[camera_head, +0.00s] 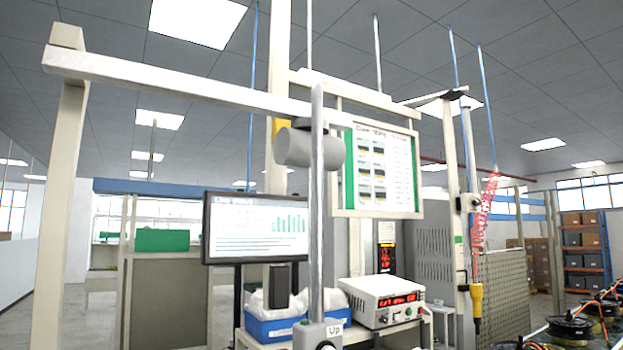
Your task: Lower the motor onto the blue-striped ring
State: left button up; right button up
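Several dark round units with orange and coloured wires, which look like hub motors (570,328), sit at the lower right edge, partly cut off by the frame. I cannot tell whether the task's motor is among them. No blue-striped ring shows in the head view. Neither of my grippers is in view, so I cannot see whether they hold anything.
A grey post (317,200) with a grey cylinder (307,147) rises from a box marked "Up" (322,335). Behind are a monitor (256,228), a blue bin (285,328), a power supply (382,299) and a chart board (384,170). A yellow pendant (476,300) hangs right.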

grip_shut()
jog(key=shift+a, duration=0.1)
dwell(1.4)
